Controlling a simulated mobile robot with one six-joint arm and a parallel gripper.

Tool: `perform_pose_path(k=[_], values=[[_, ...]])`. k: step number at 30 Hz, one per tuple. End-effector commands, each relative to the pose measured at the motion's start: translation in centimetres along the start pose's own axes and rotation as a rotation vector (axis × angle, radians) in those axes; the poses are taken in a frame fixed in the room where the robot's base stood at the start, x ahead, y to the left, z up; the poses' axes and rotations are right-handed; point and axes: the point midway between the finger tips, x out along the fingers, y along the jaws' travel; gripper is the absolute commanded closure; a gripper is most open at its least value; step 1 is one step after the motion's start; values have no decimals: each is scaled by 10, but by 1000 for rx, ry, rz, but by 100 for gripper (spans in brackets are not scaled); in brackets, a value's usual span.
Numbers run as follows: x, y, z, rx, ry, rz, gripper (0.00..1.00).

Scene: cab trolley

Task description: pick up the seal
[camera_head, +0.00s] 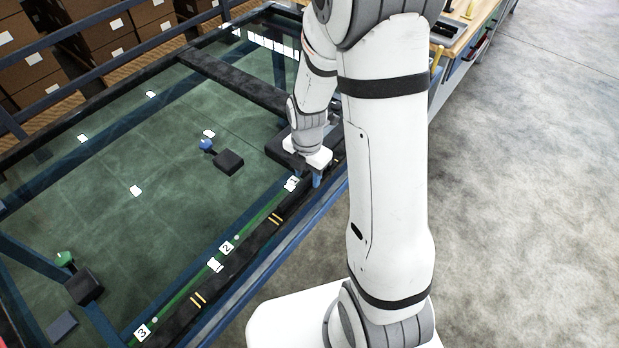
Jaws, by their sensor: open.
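No part in view is plainly marked as the seal. A small blue round-headed piece (206,145) sits beside a black block (229,162) on the green trolley surface (165,215). A similar green piece (65,258) is beside another black block (85,287) at the lower left. My gripper (314,181) points down at the trolley's right edge, near the label 1 (292,183). It is to the right of the blue piece and apart from it. My gripper is open; its fingertips are small here and partly hidden, and anything between them cannot be made out.
A dark crossbar (225,80) spans the trolley behind. Labels 2 (227,247) and 3 (142,332) line the near rail, with small white pieces on the surface. Brown boxes (110,45) stand at the back left. A wooden bench (465,35) is at upper right; the floor there is clear.

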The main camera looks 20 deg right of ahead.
Motion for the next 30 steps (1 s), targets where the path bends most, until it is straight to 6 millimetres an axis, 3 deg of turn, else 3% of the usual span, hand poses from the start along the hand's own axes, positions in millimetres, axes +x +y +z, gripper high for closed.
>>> perform_pose_path(k=[9, 24, 30], values=[[7, 0, 0, 1, -1, 1, 58], [6, 0, 0, 2, -1, 1, 98], [6, 0, 1, 2, -2, 3, 100]])
